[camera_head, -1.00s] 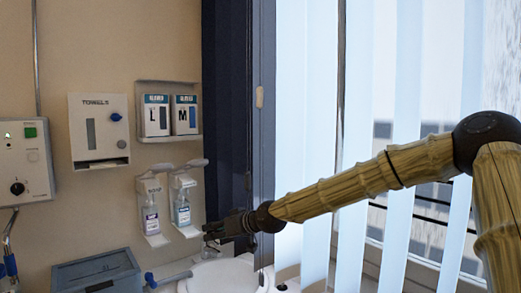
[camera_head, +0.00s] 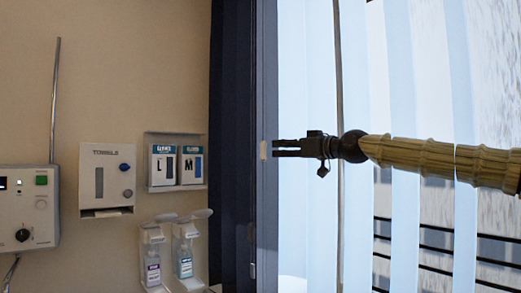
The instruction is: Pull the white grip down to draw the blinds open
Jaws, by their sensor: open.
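The white grip (camera_head: 263,150) is a small pale upright piece against the dark window frame, near the middle of the picture. My gripper (camera_head: 277,148) is open and points left, with its two fingers one above the other. The fingertips are at the grip's height and just right of it in the picture. I cannot tell whether they touch it or how far apart they are in depth. The blinds (camera_head: 402,110) are pale vertical slats with gaps between them, and they hang behind my arm.
A dark curtain (camera_head: 230,130) hangs left of the window frame. On the wall are a towel dispenser (camera_head: 107,210), a glove box holder (camera_head: 175,138), two bottle dispensers and a control box (camera_head: 28,210). A thin dark rod (camera_head: 338,90) runs down in front of the slats.

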